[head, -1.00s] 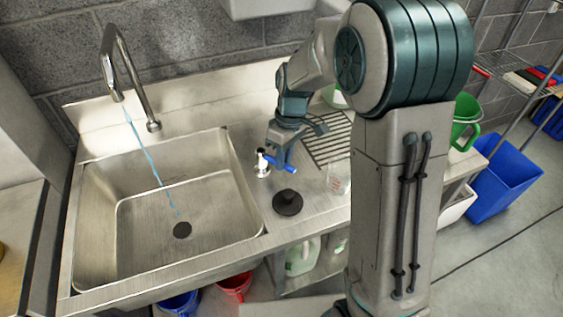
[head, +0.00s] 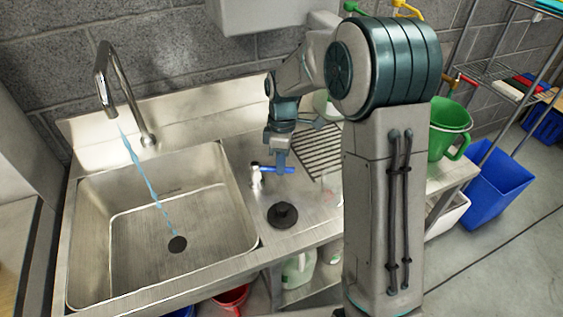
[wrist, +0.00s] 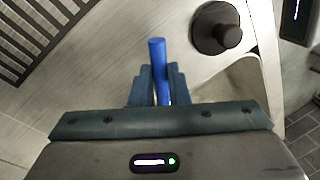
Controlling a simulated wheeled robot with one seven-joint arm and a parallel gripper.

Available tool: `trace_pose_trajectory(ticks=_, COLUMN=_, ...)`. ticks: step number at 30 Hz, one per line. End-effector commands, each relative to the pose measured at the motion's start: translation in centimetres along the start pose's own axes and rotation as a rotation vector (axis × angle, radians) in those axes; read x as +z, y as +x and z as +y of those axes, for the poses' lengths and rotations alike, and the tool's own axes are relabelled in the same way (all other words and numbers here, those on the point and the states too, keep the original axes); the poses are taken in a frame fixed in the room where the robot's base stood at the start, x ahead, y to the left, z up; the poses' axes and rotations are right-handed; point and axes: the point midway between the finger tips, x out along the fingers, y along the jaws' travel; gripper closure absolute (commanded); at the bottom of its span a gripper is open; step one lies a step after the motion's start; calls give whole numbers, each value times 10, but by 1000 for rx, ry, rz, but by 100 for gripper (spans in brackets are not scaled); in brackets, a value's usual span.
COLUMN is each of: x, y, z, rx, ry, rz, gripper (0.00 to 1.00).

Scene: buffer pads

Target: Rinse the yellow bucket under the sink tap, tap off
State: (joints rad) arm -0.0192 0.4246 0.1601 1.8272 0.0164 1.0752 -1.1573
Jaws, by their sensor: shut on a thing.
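The sink tap (head: 104,82) stands behind the steel sink basin (head: 110,210), and a blue stream of water (head: 147,185) runs from its spout to the dark drain. A small valve (head: 256,175) with a blue lever handle (head: 284,170) stands on the counter right of the basin. My gripper (head: 280,160) is at this handle. In the wrist view the blue lever handle (wrist: 157,58) sticks out between my two fingers, which are shut on it. I cannot make out a yellow bucket in these frames.
A black plunger-like knob (head: 283,214) and a drain rack (head: 320,152) are on the counter near my gripper. A green bucket (head: 450,125) and a blue bin (head: 505,180) stand at the right. A red bucket (head: 232,299) is under the sink.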

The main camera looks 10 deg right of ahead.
Motion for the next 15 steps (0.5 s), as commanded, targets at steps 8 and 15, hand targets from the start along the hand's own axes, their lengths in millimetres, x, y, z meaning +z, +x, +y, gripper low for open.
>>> trace_pose_trajectory(ticks=8, x=0, y=-2, z=1, rx=5, ry=2, rz=2, gripper=82)
trace_pose_trajectory(ticks=15, x=0, y=-1, z=0, rx=3, ry=1, rz=1, gripper=63)
